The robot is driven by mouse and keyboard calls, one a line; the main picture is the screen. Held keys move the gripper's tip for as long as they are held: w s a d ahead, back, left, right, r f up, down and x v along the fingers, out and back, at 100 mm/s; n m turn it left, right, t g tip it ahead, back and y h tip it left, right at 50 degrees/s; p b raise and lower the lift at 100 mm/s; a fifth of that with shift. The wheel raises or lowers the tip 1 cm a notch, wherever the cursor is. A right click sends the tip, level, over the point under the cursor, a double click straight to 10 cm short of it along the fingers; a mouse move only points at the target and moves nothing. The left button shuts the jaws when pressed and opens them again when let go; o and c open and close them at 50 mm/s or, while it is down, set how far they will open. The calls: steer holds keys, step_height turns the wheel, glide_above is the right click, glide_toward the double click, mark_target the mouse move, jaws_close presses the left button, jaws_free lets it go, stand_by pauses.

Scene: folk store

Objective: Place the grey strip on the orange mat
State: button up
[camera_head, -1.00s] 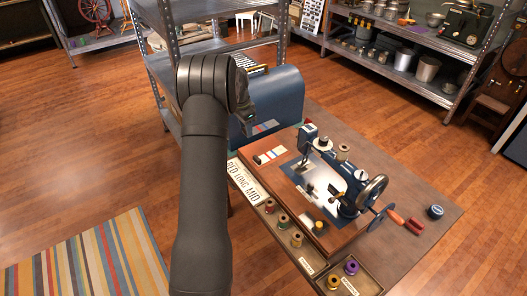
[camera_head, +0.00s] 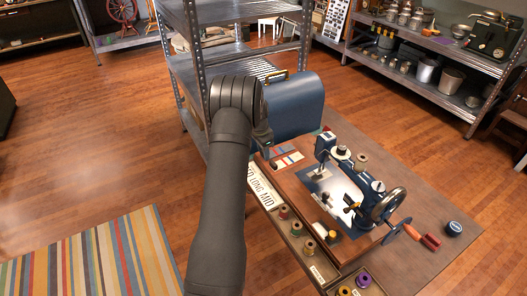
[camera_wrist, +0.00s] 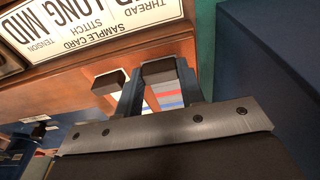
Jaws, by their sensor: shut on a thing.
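My gripper (camera_wrist: 134,77) is low over the wooden sewing machine base, by the striped strips (camera_wrist: 167,92). Its two dark-tipped fingers are close together and shut on a thin thing, which I take to be the grey strip; it is mostly hidden between them. In the head view my gripper (camera_head: 264,138) is partly hidden behind my wrist, at the left of the strips (camera_head: 287,158) with white, red and blue bands. I cannot pick out an orange mat for sure; an orange-brown surface (camera_wrist: 62,92) lies left of the fingers in the wrist view.
The sewing machine (camera_head: 360,190) stands right of my gripper. A blue case (camera_head: 300,105) is close behind and a metal shelf (camera_head: 190,60) to the left. A lettered card (camera_head: 262,190) and several thread spools (camera_head: 296,227) line the base's front.

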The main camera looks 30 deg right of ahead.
steer(key=shift+f, duration=0.1)
steer(key=o, duration=0.9)
steer(key=shift+c, duration=0.2)
step_height(320, 180, up, 12)
steer(key=a, duration=0.1)
steer(key=shift+a, duration=0.25)
steer(key=f, duration=0.4)
steer(key=d+f, duration=0.1)
steer(key=f, duration=0.7)
steer(key=shift+d+f, duration=0.25)
step_height(320, 180, up, 3)
steer(key=shift+r, duration=0.6)
